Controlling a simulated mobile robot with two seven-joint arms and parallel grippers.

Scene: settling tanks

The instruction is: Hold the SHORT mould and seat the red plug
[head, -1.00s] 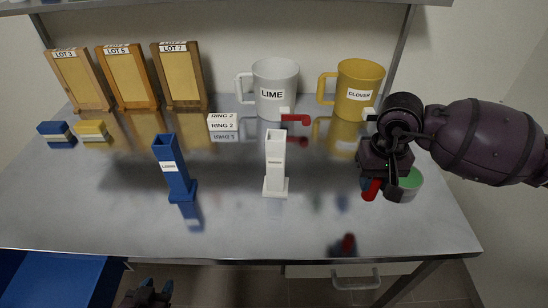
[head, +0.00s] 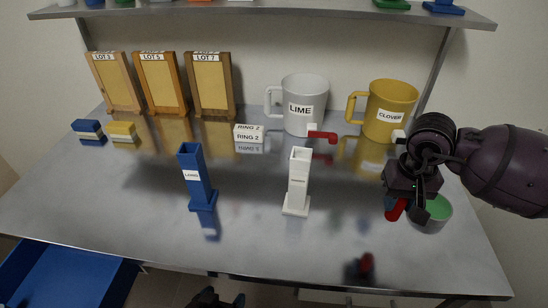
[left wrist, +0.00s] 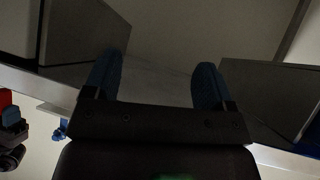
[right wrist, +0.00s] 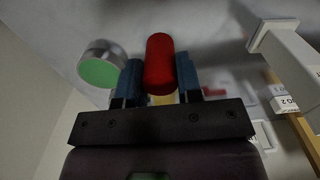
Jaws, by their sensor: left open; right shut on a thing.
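The white mould (head: 298,180) is a square upright tower on a wider foot, standing mid-table. The blue mould (head: 195,175) stands upright to its left. Their small labels are hard to read. My right gripper (head: 398,205) is shut on the red plug (right wrist: 159,62), above the table to the right of the white mould. The plug's lower end also shows in the head view (head: 396,212). My left gripper (head: 218,297) is low at the table's front edge, touching neither mould. Its two blue fingers are apart and empty in the left wrist view (left wrist: 157,85).
A green-topped round pot (head: 432,213) sits beside my right gripper. A grey mug (head: 305,88), a red bent piece (head: 323,134), a yellow mug (head: 388,98) and wooden frames (head: 212,84) line the back. A shelf (head: 260,17) hangs above.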

